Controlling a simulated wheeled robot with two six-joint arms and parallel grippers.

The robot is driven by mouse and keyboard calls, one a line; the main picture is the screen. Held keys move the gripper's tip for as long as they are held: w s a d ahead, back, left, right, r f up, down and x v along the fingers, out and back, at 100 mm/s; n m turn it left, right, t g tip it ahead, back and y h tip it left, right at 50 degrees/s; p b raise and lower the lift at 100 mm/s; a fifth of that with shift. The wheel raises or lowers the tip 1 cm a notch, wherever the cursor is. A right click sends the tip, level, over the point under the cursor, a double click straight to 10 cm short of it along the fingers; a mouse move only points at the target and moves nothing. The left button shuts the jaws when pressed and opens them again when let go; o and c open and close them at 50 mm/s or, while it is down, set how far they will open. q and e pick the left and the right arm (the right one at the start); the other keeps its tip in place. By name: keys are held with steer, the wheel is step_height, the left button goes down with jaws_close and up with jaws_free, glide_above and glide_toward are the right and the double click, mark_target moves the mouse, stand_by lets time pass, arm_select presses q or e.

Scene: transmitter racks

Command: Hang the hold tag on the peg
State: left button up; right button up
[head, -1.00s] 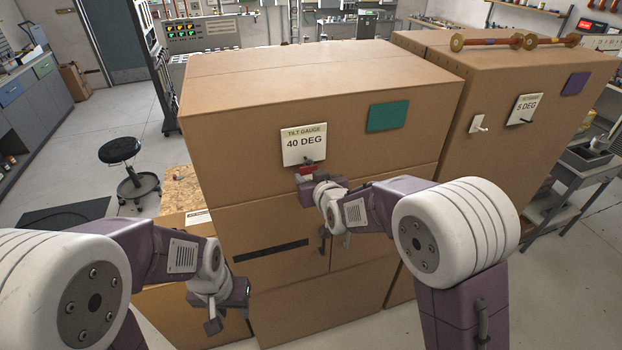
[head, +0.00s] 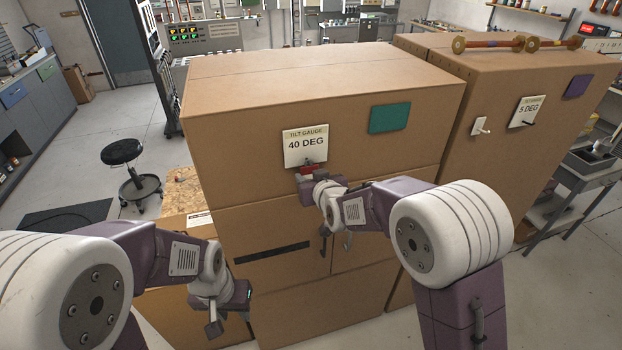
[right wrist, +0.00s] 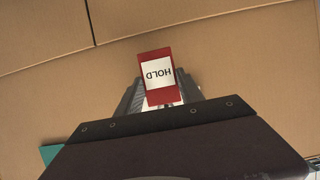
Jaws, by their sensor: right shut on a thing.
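The hold tag (right wrist: 157,72) is red with a white label reading HOLD, upside down in the right wrist view. My right gripper (right wrist: 160,98) is shut on its lower end. In the head view a red bit of the tag (head: 309,169) shows just below the 40 DEG card, in front of the large carton. A white plate with a short peg (head: 481,126) is on the right-hand carton, well right of my right gripper (head: 308,178).
The TILT GAUGE 40 DEG card (head: 305,146) and a green square (head: 390,118) are on the large carton (head: 235,120). A 5 DEG card (head: 527,111) and purple square (head: 577,85) are right of the peg. A stool (head: 125,160) stands on open floor at left.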

steer(key=o, duration=1.4)
steer(key=shift+s, duration=0.1)
steer(key=shift+s+d+b, duration=0.1)
steer(key=shift+s+b, duration=0.25)
steer(key=b+v, duration=0.2)
steer(key=v, duration=0.6)
steer(key=shift+r, duration=0.2)
steer(key=shift+f, duration=0.1)
